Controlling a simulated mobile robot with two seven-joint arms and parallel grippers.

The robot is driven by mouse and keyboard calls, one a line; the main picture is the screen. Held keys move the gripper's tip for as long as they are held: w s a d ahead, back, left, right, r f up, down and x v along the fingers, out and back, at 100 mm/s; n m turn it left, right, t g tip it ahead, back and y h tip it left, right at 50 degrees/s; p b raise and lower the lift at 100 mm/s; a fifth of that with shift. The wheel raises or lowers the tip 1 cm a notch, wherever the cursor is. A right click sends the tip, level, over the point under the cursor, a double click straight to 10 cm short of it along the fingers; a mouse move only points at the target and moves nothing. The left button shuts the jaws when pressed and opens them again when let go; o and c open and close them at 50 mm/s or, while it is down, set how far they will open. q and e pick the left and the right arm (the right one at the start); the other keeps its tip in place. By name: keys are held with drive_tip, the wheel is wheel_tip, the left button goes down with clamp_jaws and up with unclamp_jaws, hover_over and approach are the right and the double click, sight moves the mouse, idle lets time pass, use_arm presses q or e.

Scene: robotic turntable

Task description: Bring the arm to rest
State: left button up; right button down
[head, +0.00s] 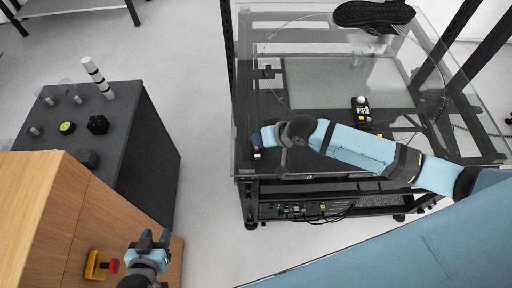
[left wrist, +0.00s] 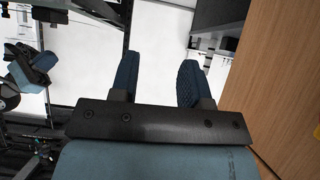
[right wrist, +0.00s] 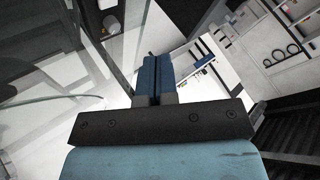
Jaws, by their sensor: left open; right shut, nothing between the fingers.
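My left gripper (head: 151,240) is open and empty in the lower left of the head view, beside the wooden cabinet. Its two blue fingers stand apart in the left wrist view (left wrist: 157,80), with pale floor between them. My right arm reaches in from the right across the glass-topped table (head: 330,185). Its far end is by the table's front left corner, where the right gripper (head: 257,153) is small and partly hidden by the arm. In the right wrist view the right gripper's fingers (right wrist: 158,75) are together with nothing between them.
A black-soled shoe (head: 374,14) is at the back of the table. A small device with lit buttons (head: 361,112) is on the table. Pale floor (head: 205,120) lies between.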

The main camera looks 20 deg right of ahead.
drive_tip(key=s+a+f+n+t, duration=0.1)
drive_tip(key=s+a+f+t, duration=0.15)
drive_tip(key=s, duration=0.45)
drive_tip(key=s+d+f+n+t+h, duration=0.1)
drive_tip(key=s+d+f+t+h, duration=0.1)
drive_tip(key=s+d, duration=0.5)
drive_tip(key=s+f+h, duration=0.1)
drive_tip(key=s+h, duration=0.1)
drive_tip(key=s, duration=0.1)
drive_tip(key=shift+s+d+f, duration=0.2)
drive_tip(key=shift+s+d, duration=0.15)
drive_tip(key=shift+s, duration=0.05)
drive_tip(key=shift+d+t, duration=0.1)
drive_tip(key=shift+t, duration=0.15)
